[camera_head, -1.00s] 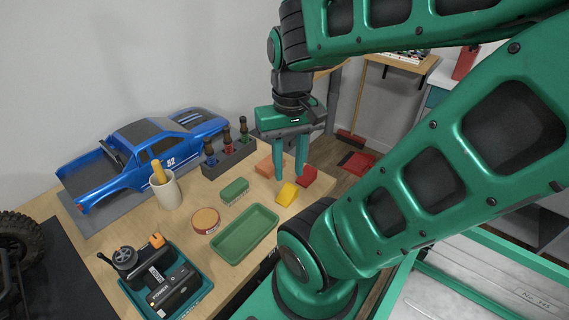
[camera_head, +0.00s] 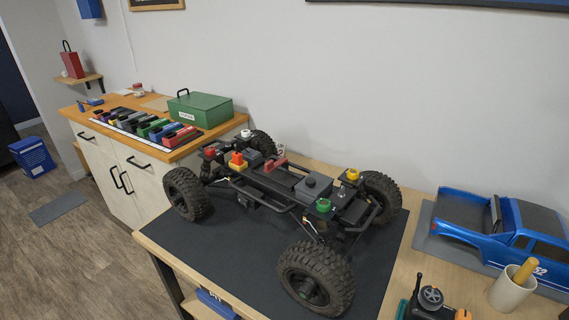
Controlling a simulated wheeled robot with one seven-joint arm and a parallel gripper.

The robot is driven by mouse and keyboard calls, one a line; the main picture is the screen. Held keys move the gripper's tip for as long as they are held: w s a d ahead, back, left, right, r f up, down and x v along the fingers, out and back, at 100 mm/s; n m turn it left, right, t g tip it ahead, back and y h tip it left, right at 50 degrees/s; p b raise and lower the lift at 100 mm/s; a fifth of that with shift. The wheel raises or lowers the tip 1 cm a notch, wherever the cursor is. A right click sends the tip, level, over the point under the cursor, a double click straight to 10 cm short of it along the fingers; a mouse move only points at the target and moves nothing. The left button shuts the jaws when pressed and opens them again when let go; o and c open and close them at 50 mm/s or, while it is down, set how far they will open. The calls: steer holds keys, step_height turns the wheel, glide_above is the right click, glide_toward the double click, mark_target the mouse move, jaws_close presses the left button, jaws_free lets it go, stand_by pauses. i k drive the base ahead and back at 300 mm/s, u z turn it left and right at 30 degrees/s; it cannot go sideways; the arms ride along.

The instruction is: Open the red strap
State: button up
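The RC crawler chassis (camera_head: 285,190) stands on its big black tires on a dark mat (camera_head: 215,248). A small red piece (camera_head: 275,163), which looks like the red strap, sits upright across the middle of the chassis. It is too small to tell whether it is fastened or loose. A red knob (camera_head: 210,152), an orange and yellow part (camera_head: 236,161), a green knob (camera_head: 323,205) and a yellow knob (camera_head: 352,174) also sit on the chassis. My gripper and arm are outside the present view.
The blue truck body (camera_head: 500,225), a beige cup (camera_head: 512,290) and a black controller (camera_head: 431,300) are at the right. A cabinet at the left back carries a green toolbox (camera_head: 200,108) and a row of colored blocks (camera_head: 150,125). The mat's front left is clear.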

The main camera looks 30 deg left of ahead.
mark_target(269, 166)
steer(key=k, duration=1.1)
steer(key=u, duration=0.9)
steer(key=i, duration=1.2)
steer(key=u, duration=0.6)
